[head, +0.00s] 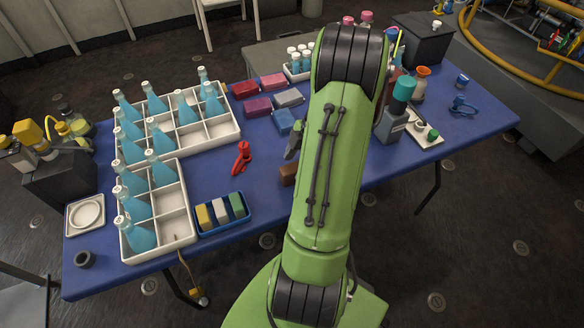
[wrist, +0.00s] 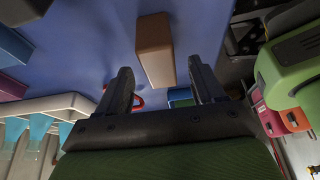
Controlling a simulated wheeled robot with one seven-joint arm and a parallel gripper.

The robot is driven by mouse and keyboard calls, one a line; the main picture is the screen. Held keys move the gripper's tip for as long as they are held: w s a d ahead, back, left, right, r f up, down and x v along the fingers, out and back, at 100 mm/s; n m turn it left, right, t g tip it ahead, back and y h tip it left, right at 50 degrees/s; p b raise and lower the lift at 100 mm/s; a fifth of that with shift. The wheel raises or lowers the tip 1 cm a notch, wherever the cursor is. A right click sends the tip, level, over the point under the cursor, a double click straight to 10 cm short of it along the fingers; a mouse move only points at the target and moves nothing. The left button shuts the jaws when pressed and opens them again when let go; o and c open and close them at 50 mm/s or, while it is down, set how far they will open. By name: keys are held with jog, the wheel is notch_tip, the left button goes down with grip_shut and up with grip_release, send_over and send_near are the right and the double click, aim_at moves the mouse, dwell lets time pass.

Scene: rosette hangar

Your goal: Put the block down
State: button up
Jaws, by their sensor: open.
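A brown block (head: 287,174) is on the blue table at the left edge of my green arm, which hides part of it in the head view. In the wrist view the block (wrist: 154,50) lies in the gap between the fingers of my gripper (wrist: 160,68), near their tips. My gripper is open, with a gap visible between the block and each finger. In the head view my arm mostly hides the gripper; only a grey piece shows left of the arm.
A blue tray (head: 207,232) with yellow, grey and green blocks stands left of the brown block. A red clamp-like tool (head: 242,158) lies nearby. White crates (head: 175,243) of bottles fill the left side. Red, purple, grey and blue boxes (head: 258,106) lie behind. Bare table surrounds the clamp.

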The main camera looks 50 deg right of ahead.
jog(key=p+v, duration=0.2)
jog(key=v, duration=0.6)
notch_tip(320, 180, up, 5)
jog(key=m+h, duration=0.1)
send_over(285, 168)
jog(key=w+a+r+m+h, duration=0.25)
jog(key=a+r, duration=0.35)
jog(key=a, duration=0.5)
jog(key=s+a+r+m+t, duration=0.3)
jog(key=s+a+m, duration=0.5)
jog(key=a, duration=0.5)
jog(key=shift+s+a+r, duration=0.35)
jog(key=shift+s+r, duration=0.3)
jog(key=shift+s, duration=0.05)
jog(key=shift+r, duration=0.1)
notch_tip(285, 168, up, 11)
jog(key=p, duration=1.1)
